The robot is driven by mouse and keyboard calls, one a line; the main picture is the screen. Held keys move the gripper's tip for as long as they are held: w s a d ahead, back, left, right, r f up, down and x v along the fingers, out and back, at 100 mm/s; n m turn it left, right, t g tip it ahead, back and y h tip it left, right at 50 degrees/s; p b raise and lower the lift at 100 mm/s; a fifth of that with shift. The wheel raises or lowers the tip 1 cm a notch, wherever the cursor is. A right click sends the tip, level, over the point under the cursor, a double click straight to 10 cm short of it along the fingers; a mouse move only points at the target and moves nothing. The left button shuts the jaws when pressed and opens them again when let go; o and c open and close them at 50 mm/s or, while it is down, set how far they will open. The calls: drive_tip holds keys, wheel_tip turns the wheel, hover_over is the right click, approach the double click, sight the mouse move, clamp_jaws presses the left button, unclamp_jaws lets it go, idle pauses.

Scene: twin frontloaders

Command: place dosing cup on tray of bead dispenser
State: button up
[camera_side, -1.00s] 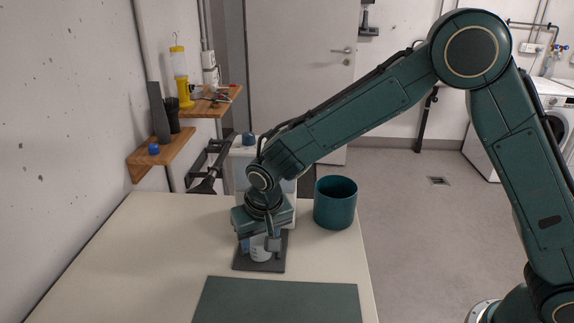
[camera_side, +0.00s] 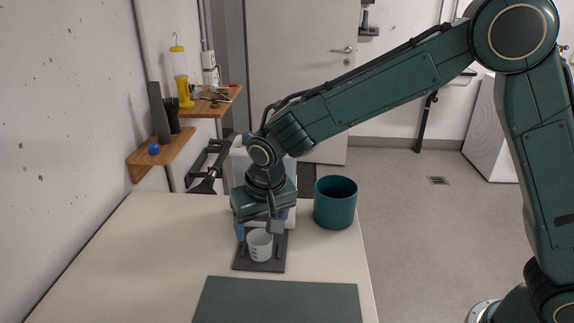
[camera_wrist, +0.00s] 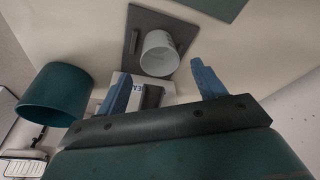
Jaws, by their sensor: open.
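The white dosing cup (camera_side: 259,246) stands upright on the dark grey tray (camera_side: 264,267) in front of the bead dispenser. In the wrist view the cup (camera_wrist: 158,53) shows its open mouth and rests on the tray (camera_wrist: 146,18), beside a raised bar. The white bead dispenser (camera_side: 291,217) is mostly hidden behind my gripper in the side view; part of its lettered body (camera_wrist: 166,90) shows between the fingers in the wrist view. My gripper (camera_side: 257,227) is open and empty just above and behind the cup, its blue fingers (camera_wrist: 161,84) apart and clear of it.
A teal pot (camera_side: 335,204) stands on the table right of the dispenser. A dark green mat (camera_side: 277,301) lies at the front. The table's left part (camera_side: 150,250) is clear. Wooden shelves (camera_side: 163,155) with small items hang on the left wall.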

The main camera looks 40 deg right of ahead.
drive_tip(key=v, duration=0.7)
idle(0.5)
drive_tip(key=s+d+r+n+t, duration=0.1)
drive_tip(key=s+d+r, duration=0.8)
drive_tip(key=d, duration=0.4)
drive_tip(key=s+d+f+n, duration=0.1)
drive_tip(key=s+d, duration=0.2)
drive_tip(key=s, duration=0.5)
drive_tip(key=s+d+t, duration=0.1)
drive_tip(key=s+d, duration=0.2)
drive_tip(key=s, duration=0.5)
drive_tip(key=shift+s+d+f+n+t+y, duration=0.2)
drive_tip(key=shift+d+f+n+t+y, duration=0.1)
drive_tip(key=shift+f+n+y, duration=0.1)
